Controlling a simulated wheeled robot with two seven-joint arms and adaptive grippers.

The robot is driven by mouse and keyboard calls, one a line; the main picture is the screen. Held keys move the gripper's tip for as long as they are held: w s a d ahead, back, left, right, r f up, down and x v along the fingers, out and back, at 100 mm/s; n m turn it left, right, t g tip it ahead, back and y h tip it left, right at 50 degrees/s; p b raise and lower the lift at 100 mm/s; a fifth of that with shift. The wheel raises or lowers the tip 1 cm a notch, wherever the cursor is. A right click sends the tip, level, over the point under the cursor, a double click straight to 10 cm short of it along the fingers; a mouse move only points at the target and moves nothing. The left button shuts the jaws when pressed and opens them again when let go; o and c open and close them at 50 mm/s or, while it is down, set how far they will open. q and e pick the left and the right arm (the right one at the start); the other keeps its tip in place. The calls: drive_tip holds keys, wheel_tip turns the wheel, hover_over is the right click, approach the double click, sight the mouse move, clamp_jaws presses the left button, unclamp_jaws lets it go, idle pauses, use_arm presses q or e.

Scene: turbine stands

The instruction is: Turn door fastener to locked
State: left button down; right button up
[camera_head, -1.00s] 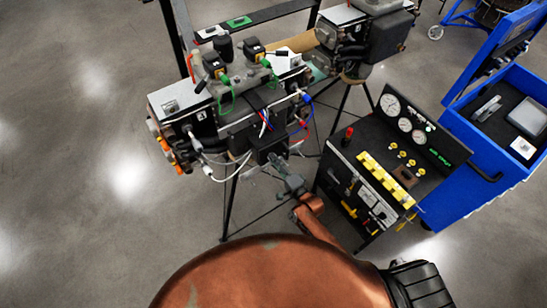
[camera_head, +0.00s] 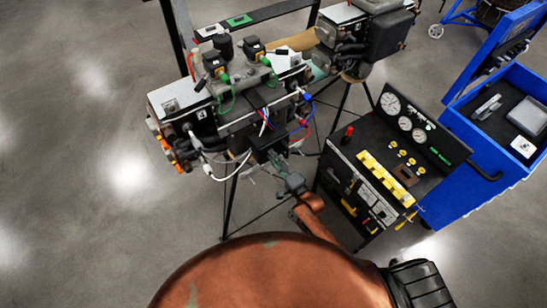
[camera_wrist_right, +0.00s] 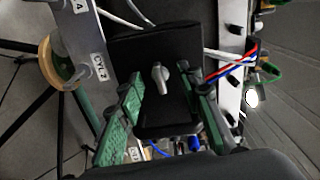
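The door fastener (camera_wrist_right: 159,76) is a small light-grey knob on a black door panel (camera_wrist_right: 160,42) in the right wrist view. Its handle points up and down in that picture, tilted slightly. My right gripper (camera_wrist_right: 158,88) is open, with one green-padded finger on each side of the fastener and a gap to each. In the head view my right gripper (camera_head: 280,166) is at the lower front of the turbine stand unit (camera_head: 230,125), and the fastener is too small to make out there. My left gripper is not in view.
White, red and blue cables (camera_wrist_right: 232,62) run close to the right finger. A black control panel with gauges and yellow parts (camera_head: 385,165) stands right of my arm. A blue case (camera_head: 470,180) is farther right. Open floor lies to the left.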

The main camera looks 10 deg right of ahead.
drive_tip(key=shift+p+v, duration=0.55)
drive_tip(key=shift+v, duration=1.95)
drive_tip(key=s+d+f+n+g+h+b, duration=0.1)
drive_tip(key=s+d+f+n+g+b, duration=0.25)
drive_tip(key=f, duration=1.05)
drive_tip(key=s+d+f+n+g+h+b, duration=0.1)
drive_tip(key=s+d+f+h+b, duration=0.2)
drive_tip(key=s+f, duration=0.75)
drive_tip(key=s+d+f+n+g+b, duration=0.25)
drive_tip(key=d+f+b, duration=0.2)
drive_tip(key=f, duration=1.25)
drive_tip(key=s+d+f+n+g+b, duration=0.2)
drive_tip(key=s+f+g+b, duration=0.1)
drive_tip(key=s+f, duration=0.6)
drive_tip(key=s+d+f+n+g+h+b, duration=0.1)
drive_tip(key=s+f+n+g+b, duration=0.2)
drive_tip(key=s+f, duration=0.7)
drive_tip(key=s+d+f+n+g+h+b, duration=0.1)
drive_tip(key=s+f+b, duration=0.4)
drive_tip(key=s+f, duration=0.5)
drive_tip(key=s+d+n+g, duration=0.1)
drive_tip(key=s+g, duration=0.1)
drive_tip(key=s, duration=0.6)
drive_tip(key=shift+d, duration=0.3)
drive_tip(key=shift+s, duration=0.1)
